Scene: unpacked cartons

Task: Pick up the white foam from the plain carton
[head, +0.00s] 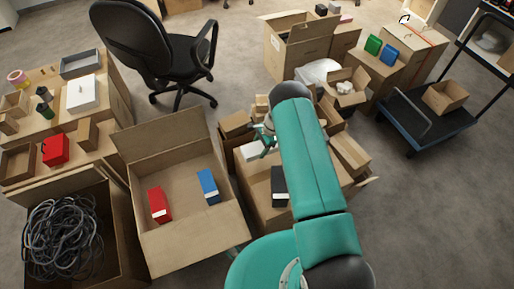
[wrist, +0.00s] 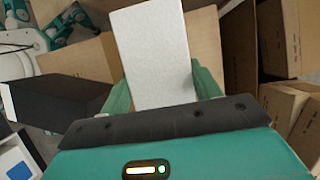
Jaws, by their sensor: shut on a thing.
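The white foam (wrist: 153,48) is a pale rectangular block. In the wrist view it stands between the two fingers of my gripper (wrist: 160,92), which is shut on it. In the head view the foam (head: 251,152) shows small beside my gripper (head: 265,138), over the near middle carton (head: 255,200). My teal arm hides part of that carton. I cannot tell whether the foam touches the carton. A dark box (head: 279,188) with a white edge is in the same carton, and a dark block (wrist: 60,103) shows left of my gripper in the wrist view.
Left of it, an open carton (head: 188,262) holds a red box (head: 159,204) and a blue box (head: 208,186). A carton of cables (head: 62,235) is at lower left. An office chair (head: 150,45) stands behind. A cart (head: 425,122) is at right, with bare floor in front.

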